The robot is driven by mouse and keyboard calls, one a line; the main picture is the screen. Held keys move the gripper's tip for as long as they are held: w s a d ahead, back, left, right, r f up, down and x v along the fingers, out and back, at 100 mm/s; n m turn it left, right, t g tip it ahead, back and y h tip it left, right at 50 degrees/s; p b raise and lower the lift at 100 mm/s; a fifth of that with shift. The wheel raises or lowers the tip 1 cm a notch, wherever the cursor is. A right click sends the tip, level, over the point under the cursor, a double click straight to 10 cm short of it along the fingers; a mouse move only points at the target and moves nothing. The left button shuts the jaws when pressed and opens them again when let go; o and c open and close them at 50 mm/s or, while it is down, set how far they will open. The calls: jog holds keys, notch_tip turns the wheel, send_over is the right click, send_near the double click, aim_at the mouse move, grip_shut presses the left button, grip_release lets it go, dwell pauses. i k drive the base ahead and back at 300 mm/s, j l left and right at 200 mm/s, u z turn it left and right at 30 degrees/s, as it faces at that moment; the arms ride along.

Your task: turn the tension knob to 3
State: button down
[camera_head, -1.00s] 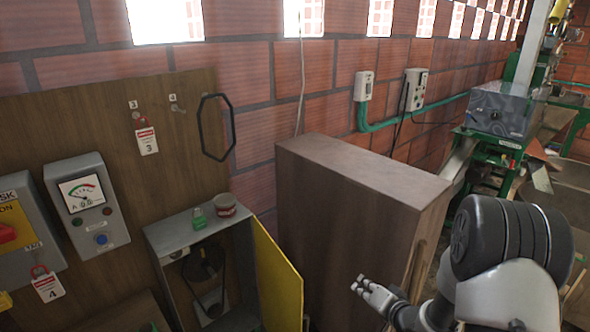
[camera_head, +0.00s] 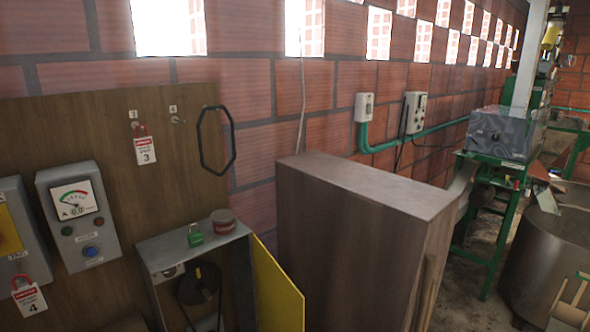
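No knob is readable as the tension knob, and I see no number scale for it. An open grey metal box (camera_head: 165,250) stands at the lower left against the wooden board, with its yellow door (camera_head: 275,290) swung out to the right. My gripper is not in view.
A tall brown cabinet (camera_head: 350,230) stands right of the box. A meter panel (camera_head: 78,216) and black belt (camera_head: 234,150) hang on the board. A metal drum (camera_head: 540,255) stands at right.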

aim_at(171, 272)
jog(key=u, duration=0.4)
jog(key=i+l+u, duration=0.2)
jog(key=l+u, duration=0.3)
jog(key=i+l+u, duration=0.1)
jog(key=l+u, duration=0.4)
jog(key=l, duration=0.25)
jog(key=l+u, duration=0.5)
jog(key=l, duration=0.2)
jog(key=k+l, duration=0.35)
jog(key=k, duration=0.3)
